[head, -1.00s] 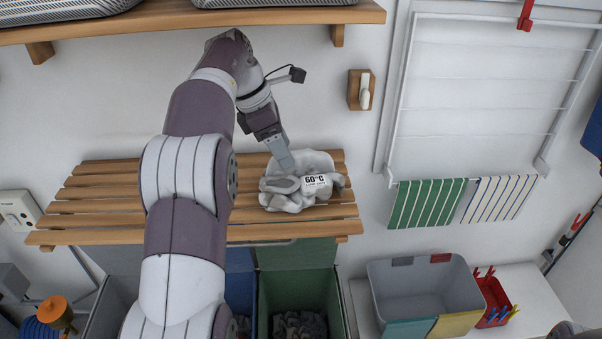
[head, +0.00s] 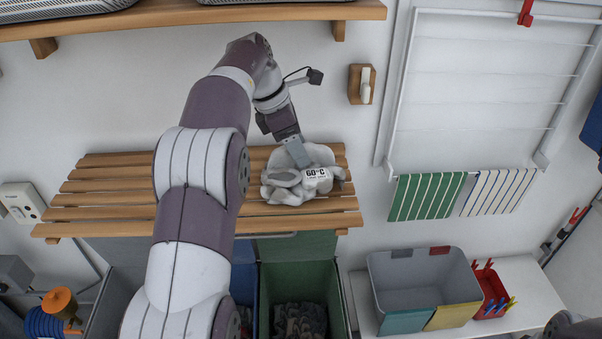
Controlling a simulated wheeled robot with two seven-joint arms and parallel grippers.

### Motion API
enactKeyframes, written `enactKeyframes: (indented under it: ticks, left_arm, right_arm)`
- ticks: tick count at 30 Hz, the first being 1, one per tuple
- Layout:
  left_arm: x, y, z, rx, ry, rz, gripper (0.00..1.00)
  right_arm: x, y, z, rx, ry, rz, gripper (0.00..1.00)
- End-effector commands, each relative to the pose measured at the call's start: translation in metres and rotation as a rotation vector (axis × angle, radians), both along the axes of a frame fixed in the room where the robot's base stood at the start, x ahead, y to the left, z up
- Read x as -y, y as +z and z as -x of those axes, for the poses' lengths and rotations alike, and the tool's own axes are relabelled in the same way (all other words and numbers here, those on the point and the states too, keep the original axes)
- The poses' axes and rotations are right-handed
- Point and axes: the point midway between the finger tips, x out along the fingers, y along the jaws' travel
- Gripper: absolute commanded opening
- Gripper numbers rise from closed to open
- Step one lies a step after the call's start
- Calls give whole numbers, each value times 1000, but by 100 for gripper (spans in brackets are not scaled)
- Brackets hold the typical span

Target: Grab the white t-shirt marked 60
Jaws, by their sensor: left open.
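The white t-shirt (head: 284,184) lies crumpled on the slatted wooden shelf (head: 110,200), near its right end. Its label (head: 317,174) reads 60°C and faces me. My left gripper (head: 302,160) is open and points down at the back of the t-shirt. Its fingertips overlap the cloth in the picture; I cannot tell whether they touch it. At the bottom right corner there is a dark rounded piece that may be part of my right arm; the right gripper itself does not show.
Below the shelf stand bins, including a green one (head: 335,270) with dark laundry. A grey basket (head: 415,275) and a red peg box (head: 489,290) sit on a white surface at right. A wall drying rack (head: 400,100) and an upper shelf (head: 200,14) border the space.

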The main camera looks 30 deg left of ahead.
Motion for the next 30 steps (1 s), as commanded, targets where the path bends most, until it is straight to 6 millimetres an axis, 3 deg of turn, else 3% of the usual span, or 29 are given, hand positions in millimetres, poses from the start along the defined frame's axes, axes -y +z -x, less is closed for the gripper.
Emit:
enactKeyframes:
  ticks: [5,11,20,30]
  left_arm:
    - [0,0,0,0,0,0,60]
    - [0,0,0,0,0,0,0]
    - [0,2,0,1,-1,-1,0]
    - [9,21,-5,1,0,0,0]
  right_arm:
    - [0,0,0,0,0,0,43]
    - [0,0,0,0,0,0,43]
    - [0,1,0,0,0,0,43]
    - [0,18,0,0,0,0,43]
